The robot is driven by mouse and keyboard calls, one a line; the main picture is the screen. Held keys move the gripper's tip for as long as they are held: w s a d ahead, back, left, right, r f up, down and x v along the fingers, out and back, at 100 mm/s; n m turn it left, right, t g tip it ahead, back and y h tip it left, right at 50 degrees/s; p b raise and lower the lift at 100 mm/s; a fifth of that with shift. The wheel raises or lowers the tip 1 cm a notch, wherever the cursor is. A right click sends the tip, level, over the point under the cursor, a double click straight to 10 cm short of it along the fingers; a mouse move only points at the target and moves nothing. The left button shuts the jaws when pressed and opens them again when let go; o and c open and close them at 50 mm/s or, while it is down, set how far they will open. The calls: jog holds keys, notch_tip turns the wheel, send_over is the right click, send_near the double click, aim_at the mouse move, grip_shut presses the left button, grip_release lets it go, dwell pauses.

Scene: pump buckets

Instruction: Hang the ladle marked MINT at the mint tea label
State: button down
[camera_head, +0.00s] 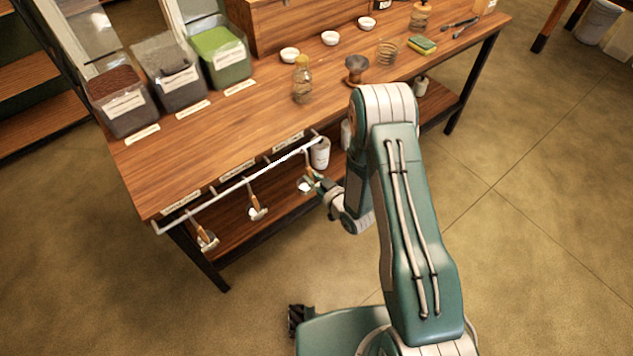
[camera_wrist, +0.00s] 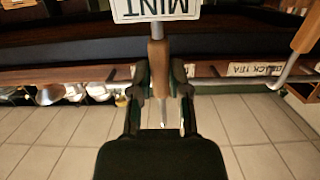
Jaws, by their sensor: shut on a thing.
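My gripper (camera_head: 319,183) is at the right part of the hanging rail, below the table's front edge. In the wrist view my gripper (camera_wrist: 160,92) is shut on the wooden handle of the MINT ladle (camera_wrist: 157,62). Its white MINT tag (camera_wrist: 155,9) shows upside down at the top. In the head view the ladle (camera_head: 308,164) is upright, with a pale bowl beside my gripper. I cannot tell whether its hook touches the rail. A BLACK TEA label (camera_wrist: 256,70) shows right of the held handle. I cannot read a mint tea label in either view.
The rail (camera_head: 228,190) runs along the table front under several small labels. Two other ladles hang there, one at the left (camera_head: 206,238) and one in the middle (camera_head: 257,207). Tea bins (camera_head: 220,60), bowls and a glass jar (camera_head: 302,82) stand on the table (camera_head: 200,145).

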jog(key=shift+r+x, duration=0.15)
jog(key=shift+x, duration=0.7)
jog(key=shift+r+x, duration=0.2)
jog(key=shift+x, duration=0.7)
jog(key=shift+w+a+f, duration=0.15)
jog(key=shift+w, duration=0.05)
jog(key=shift+f, duration=1.25)
jog(key=c, duration=0.5)
grip_release()
jog(key=shift+s, duration=0.1)
jog(key=v, duration=1.2)
